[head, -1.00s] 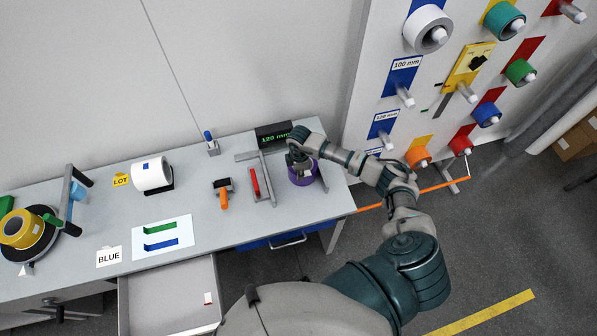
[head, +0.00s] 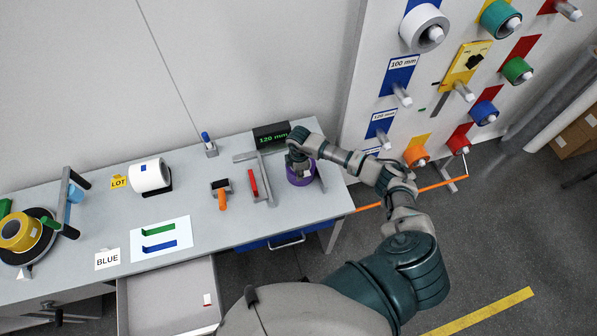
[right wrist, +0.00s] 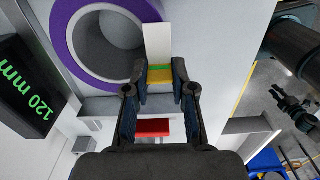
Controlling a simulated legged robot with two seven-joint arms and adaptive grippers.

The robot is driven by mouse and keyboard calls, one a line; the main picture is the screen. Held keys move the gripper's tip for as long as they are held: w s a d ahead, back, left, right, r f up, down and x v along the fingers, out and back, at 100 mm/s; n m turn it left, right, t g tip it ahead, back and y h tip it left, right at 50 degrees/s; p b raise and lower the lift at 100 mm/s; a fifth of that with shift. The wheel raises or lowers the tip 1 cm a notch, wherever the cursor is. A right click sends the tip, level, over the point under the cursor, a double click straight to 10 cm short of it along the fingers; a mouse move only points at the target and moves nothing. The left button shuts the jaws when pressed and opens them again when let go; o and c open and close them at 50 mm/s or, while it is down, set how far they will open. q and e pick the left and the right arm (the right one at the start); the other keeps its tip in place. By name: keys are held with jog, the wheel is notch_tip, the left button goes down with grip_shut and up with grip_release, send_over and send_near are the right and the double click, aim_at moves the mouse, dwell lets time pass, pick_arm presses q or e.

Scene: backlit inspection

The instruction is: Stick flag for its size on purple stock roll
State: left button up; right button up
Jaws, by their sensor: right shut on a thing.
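The purple stock roll (head: 301,178) stands at the right end of the table, partly hidden by my right gripper (head: 297,163). In the right wrist view it is a purple ring (right wrist: 62,42) with a grey core, close beyond the fingertips. My right gripper (right wrist: 160,88) is shut on a small flag (right wrist: 160,77), yellow with a green band; a white strip (right wrist: 158,44) extends above it, over the roll's edge. I cannot tell whether it touches the roll. Green (head: 159,228) and blue (head: 160,246) flags lie on a white sheet (head: 183,222). My left gripper is out of view.
The display (head: 272,135) reads 120 mm behind the roll. A measuring frame (head: 264,180), red item (head: 253,183) and orange-handled tool (head: 222,199) lie left of it. A white roll (head: 149,175) stands farther left. The peg wall (head: 390,60) rises at right; a drawer (head: 170,300) is open.

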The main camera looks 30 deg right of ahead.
dwell(0.3)
jog(key=o, duration=0.8)
notch_tip(320, 180, up, 12)
jog(key=shift+d+f, duration=0.1)
jog(key=shift+d, duration=0.05)
dwell(0.5)
